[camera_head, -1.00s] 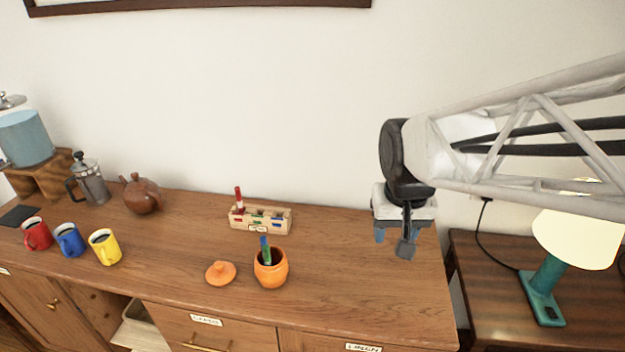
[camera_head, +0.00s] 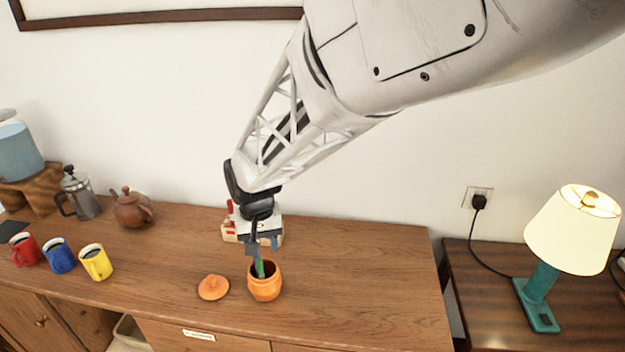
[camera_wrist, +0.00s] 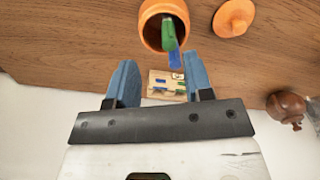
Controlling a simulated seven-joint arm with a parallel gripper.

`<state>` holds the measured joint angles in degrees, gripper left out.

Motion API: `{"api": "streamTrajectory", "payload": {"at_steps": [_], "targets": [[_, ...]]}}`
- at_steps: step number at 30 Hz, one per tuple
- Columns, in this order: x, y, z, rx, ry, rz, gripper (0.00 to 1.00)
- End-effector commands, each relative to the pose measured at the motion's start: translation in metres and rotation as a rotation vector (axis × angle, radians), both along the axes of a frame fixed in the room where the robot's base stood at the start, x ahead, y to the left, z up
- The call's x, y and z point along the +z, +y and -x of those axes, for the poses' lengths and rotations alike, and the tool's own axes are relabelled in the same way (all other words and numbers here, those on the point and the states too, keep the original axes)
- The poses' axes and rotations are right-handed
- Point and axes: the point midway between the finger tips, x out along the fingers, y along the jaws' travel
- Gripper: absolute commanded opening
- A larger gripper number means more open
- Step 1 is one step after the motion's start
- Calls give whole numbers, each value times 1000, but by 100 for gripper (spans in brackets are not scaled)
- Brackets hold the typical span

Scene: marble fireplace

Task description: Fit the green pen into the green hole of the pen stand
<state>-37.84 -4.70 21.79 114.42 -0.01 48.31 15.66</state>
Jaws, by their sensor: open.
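The green pen (camera_head: 260,268) stands tilted in the orange pot (camera_head: 265,287). Green and blue show together in the wrist view, at the green pen (camera_wrist: 168,36) and a blue part (camera_wrist: 175,60); I cannot tell whether the blue is a second pen. My gripper (camera_head: 263,247) is open and empty just above the pot. In the wrist view, the pen's upper end lies near the gap between my blue fingers (camera_wrist: 161,78). The wooden pen stand (camera_head: 230,235) is behind my gripper and partly hidden. A red pen (camera_head: 230,210) stands in its left end.
An orange lid (camera_head: 213,287) lies left of the pot. Red, blue and yellow mugs (camera_head: 96,262), a teapot (camera_head: 131,208) and a French press (camera_head: 79,194) stand further left. The cabinet top right of the pot is clear. A lamp (camera_head: 572,228) stands on the right table.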

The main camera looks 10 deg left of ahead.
Motion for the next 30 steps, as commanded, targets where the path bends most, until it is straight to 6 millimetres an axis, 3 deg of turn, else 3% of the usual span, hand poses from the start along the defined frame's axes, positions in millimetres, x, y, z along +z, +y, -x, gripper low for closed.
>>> {"api": "streamTrajectory", "payload": {"at_steps": [4,14,24,30], "targets": [[-4,9,0,7,1,2,47],[-5,8,0,6,2,2,47],[-28,8,1,6,4,3,47],[-30,8,1,6,3,2,47]]}}
